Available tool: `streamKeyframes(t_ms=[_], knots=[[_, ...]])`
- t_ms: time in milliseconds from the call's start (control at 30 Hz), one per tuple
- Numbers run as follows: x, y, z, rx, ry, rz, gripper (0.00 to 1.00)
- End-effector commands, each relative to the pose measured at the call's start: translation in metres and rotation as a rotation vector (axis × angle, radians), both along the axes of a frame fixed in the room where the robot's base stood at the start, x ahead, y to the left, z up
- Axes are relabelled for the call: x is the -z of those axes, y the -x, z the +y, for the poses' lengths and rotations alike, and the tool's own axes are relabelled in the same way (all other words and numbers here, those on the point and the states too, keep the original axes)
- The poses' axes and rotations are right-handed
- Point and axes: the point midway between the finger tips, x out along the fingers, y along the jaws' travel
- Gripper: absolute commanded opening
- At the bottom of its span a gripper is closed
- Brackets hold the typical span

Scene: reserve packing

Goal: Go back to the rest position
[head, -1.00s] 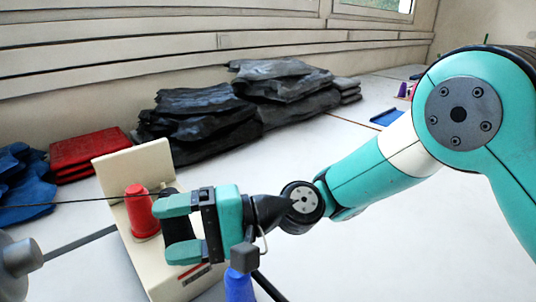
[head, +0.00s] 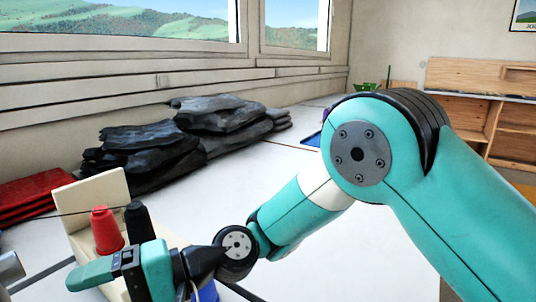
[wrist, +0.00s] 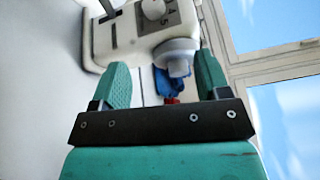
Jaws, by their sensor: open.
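My gripper (head: 112,247) is at the lower left of the head view, open and empty, with its two fingers apart. Behind it stands a cream device with an upright back plate (head: 92,196), and a red cone-like piece (head: 106,232) is on it. In the wrist view my gripper (wrist: 163,80) again shows spread teal fingers. Beyond them is a cream device (wrist: 125,40) with a grey round knob. I cannot tell whether a finger touches the device. A blue thing shows below the wrist in the head view, mostly hidden.
Dark folded cloth piles (head: 150,150) lie along the wall under the windows. A red folded stack (head: 35,195) lies at the far left. A wooden shelf unit (head: 480,85) stands at the back right. The white tabletop (head: 225,190) is clear in the middle.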

Motion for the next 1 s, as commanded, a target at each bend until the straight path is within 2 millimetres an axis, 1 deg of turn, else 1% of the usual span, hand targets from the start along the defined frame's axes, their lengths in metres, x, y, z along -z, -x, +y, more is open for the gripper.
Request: streamKeyframes(t_ms=[67, 167, 367, 567, 667, 767, 867, 967, 1000], knots=[[0.000, -0.001, -0.001, 0.002, -0.001, 0.000, 0.69], [-0.009, -0.005, -0.009, 0.011, 0.009, -0.042, 0.69], [-0.021, -0.014, -0.029, 0.030, 0.044, -0.140, 0.69], [-0.039, -0.020, -0.054, 0.041, 0.103, -0.281, 0.69], [-0.051, -0.023, -0.072, 0.043, 0.150, -0.376, 0.69], [-0.063, -0.025, -0.097, 0.044, 0.213, -0.481, 0.69], [-0.078, -0.026, -0.134, 0.044, 0.306, -0.606, 0.69], [-0.093, -0.021, -0.186, 0.034, 0.442, -0.741, 0.69], [-0.097, -0.017, -0.209, 0.028, 0.503, -0.788, 0.69]])
